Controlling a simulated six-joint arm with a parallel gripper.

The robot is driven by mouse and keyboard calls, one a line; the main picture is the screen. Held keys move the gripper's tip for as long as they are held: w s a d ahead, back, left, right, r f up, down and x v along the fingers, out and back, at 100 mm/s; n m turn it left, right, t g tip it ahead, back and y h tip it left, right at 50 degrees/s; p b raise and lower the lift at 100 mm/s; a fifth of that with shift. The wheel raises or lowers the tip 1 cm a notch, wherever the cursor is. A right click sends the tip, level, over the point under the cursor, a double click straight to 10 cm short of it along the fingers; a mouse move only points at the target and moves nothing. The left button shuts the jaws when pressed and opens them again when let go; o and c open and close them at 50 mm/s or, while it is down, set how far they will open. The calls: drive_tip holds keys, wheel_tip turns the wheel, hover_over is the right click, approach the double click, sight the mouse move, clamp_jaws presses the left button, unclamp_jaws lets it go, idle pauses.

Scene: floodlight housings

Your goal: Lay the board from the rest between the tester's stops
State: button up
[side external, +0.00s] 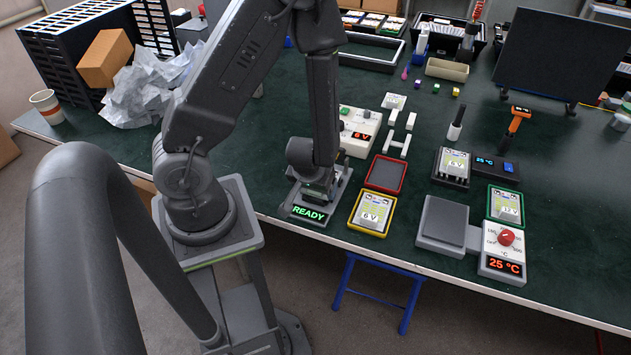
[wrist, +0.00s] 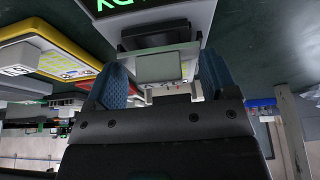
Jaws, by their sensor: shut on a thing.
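My gripper (side external: 316,192) is low over the grey tester, whose green READY display (side external: 309,213) faces the front edge of the table. In the wrist view my gripper (wrist: 160,80) has its two blue fingers closed on the sides of a small board (wrist: 160,67) with a pale grey-green square face. The tester (wrist: 150,12) is just beyond the board, with a dark part between them. Whether the board touches the tester or lies between its stops I cannot tell. In the side view my wrist hides the board and most of the tester's top.
An empty red tray (side external: 385,188) and a yellow tray (side external: 352,215) with a 6 V board are right of the tester. A white control box (side external: 345,146) stands behind it. A grey plate (side external: 443,219) and a 25 °C dial unit (side external: 489,240) are farther right.

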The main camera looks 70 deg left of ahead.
idle(0.8)
drive_tip(key=o, duration=0.8)
drive_tip(key=shift+o, duration=0.2)
drive_tip(key=d+r+m+t+y, duration=0.1)
drive_tip(key=d+r+m, duration=0.15)
drive_tip(key=r, duration=1.45)
drive_tip(key=s+d+r+m+h, duration=0.2)
drive_tip(key=d+r+m, duration=0.1)
drive_tip(key=r, duration=0.3)
drive_tip(key=s+d+r+m+t+h, duration=0.1)
drive_tip(key=s+d+r+m+h, duration=0.1)
drive_tip(key=d+r, duration=0.4)
drive_tip(key=shift+s+d+r+m, duration=0.15)
drive_tip(key=shift+s+r+m, duration=0.4)
drive_tip(key=shift+s+m, duration=0.25)
